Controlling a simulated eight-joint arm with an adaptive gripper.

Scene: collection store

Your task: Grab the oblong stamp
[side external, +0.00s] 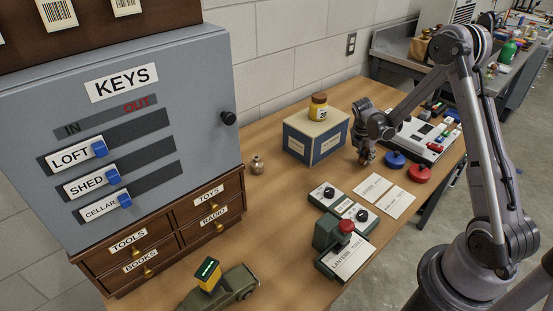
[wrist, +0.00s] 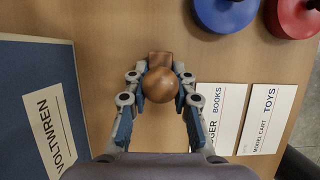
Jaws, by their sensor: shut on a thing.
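The oblong stamp (wrist: 160,60) is brown wood, with a round knob on top and a blocky base partly showing behind the knob in the wrist view. My gripper (wrist: 161,78) is shut on it, with one finger on each side of the knob. In the side external view my gripper (side external: 367,153) is low over the table, right of the blue and cream box. The stamp is small and mostly hidden by the fingers there. I cannot tell whether its base touches the table.
The VOLTWREN box (wrist: 38,60) stands close on the left, with a jar (side external: 318,106) on top. A blue round pad (side external: 395,160) and a red one (side external: 418,174) lie to the right. Label cards (side external: 396,201) lie in front. The wood left of the box is mostly free.

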